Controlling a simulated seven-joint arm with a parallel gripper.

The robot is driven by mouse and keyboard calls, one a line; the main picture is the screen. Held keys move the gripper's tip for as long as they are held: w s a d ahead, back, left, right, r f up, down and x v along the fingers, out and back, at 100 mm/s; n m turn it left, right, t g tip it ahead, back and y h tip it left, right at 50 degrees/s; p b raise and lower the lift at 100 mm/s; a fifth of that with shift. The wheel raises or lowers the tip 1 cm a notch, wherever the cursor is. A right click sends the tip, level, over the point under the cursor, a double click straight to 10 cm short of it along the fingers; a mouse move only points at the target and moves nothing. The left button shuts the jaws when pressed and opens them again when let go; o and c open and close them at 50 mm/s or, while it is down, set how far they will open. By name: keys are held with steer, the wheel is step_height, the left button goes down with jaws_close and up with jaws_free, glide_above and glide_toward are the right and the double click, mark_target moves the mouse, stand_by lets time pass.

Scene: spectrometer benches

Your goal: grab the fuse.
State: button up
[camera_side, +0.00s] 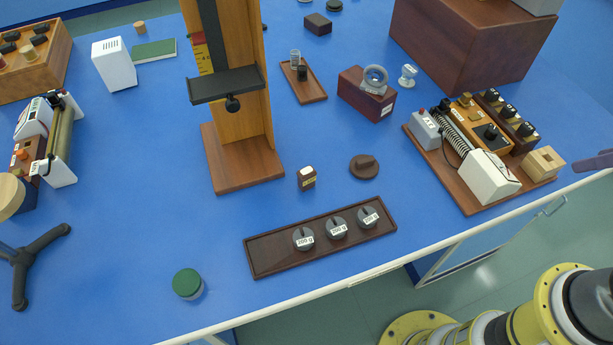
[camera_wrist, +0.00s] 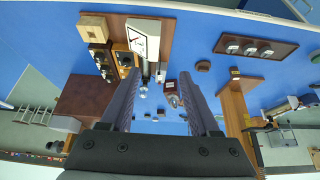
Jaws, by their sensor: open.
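No object is clearly recognisable as the fuse. A small dark brown block with a pale label and light top (camera_side: 306,178) stands alone on the blue bench, between the wooden stand and the weight tray; it may be the fuse, but I cannot tell. It also shows, very small, in the wrist view (camera_wrist: 235,72). My gripper (camera_wrist: 160,76) is open, with two purple-grey fingers apart and nothing between them. In the side view only a purple-grey end piece shows at the right edge, beyond the circuit board and far from the small block.
A brown tray (camera_side: 270,262) holds weights near the front edge. A dark brown disc (camera_side: 364,167) lies right of the small block. A wooden stand (camera_side: 240,172) rises behind left. A circuit board (camera_side: 452,185) stands right; a dark red box (camera_side: 366,95) stands behind. Open bench surrounds the block.

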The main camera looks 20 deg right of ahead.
steer(key=w+a+r+m+y, duration=0.1)
steer(key=w+a+r+m, duration=0.25)
steer(key=w, duration=0.25)
steer(key=w+a+r+m+g+y, duration=0.1)
steer(key=w+a+r+m, duration=0.15)
steer(key=w+m, duration=0.35)
steer(key=w+a+r+m+y, duration=0.1)
steer(key=w+a+r+m, duration=0.1)
steer(key=w+a+m, duration=0.35)
steer(key=m+g+y, duration=0.1)
steer(key=g+y, duration=0.1)
steer(key=g, duration=0.2)
glide_above(311, 168)
steer(key=w+d, duration=0.2)
steer(key=d, duration=0.6)
step_height(311, 168, down, 14)
steer(key=shift+g+h, duration=0.4)
steer(key=shift+g, duration=0.4)
steer(key=x, duration=1)
steer(key=a+x, duration=0.1)
steer(key=x, duration=0.4)
steer(key=shift+s, duration=0.2)
steer(key=shift+a+x, duration=0.2)
steer(key=shift+x, duration=3.05)
steer(key=shift+r, duration=0.1)
